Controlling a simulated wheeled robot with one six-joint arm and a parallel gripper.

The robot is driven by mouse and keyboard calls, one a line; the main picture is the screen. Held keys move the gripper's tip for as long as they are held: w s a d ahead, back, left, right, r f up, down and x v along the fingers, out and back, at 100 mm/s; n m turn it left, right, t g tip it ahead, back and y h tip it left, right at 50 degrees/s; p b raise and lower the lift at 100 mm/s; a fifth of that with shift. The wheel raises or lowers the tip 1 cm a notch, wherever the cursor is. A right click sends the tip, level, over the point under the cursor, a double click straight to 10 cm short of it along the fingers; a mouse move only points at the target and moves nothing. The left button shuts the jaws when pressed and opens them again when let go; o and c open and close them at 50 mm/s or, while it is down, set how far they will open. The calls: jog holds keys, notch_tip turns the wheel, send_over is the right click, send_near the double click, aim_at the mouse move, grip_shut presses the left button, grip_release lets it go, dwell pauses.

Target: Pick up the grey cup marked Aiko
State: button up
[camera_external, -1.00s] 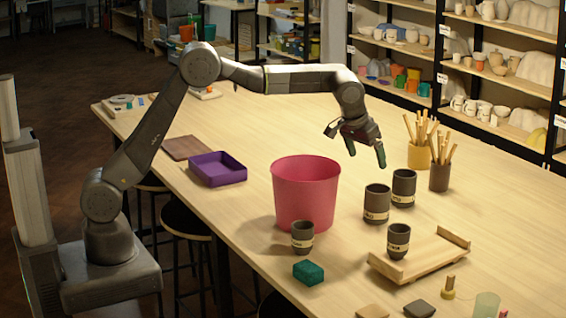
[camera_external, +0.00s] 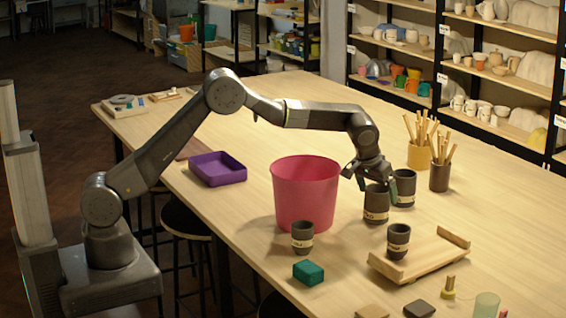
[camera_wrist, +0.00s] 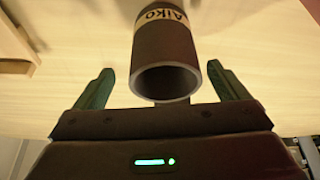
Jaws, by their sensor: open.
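The grey cup marked Aiko (camera_wrist: 165,45) stands upright on the table, with a pale band bearing the name; in the wrist view its open mouth faces my palm. In the external view it is the dark cup (camera_external: 376,207) right of the pink bucket. My gripper (camera_external: 370,188) is open above and around its top. In the wrist view the fingers of my gripper (camera_wrist: 162,82) lie to the left and right of its rim, with a gap on each side.
A similar cup (camera_external: 404,187) stands close behind. Another (camera_external: 398,240) is on a wooden tray (camera_external: 420,262), another (camera_external: 302,238) before the pink bucket (camera_external: 305,190). Brush pots (camera_external: 439,178) stand behind right, a green block (camera_external: 308,272) in front.

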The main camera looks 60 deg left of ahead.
jog(key=x, duration=0.2)
jog(key=p+x, duration=0.1)
jog(key=x, duration=0.1)
jog(key=shift+w+a+f, duration=0.1)
jog(key=shift+a+f, duration=0.15)
jog(key=c, duration=1.2)
jog(key=shift+r, duration=0.15)
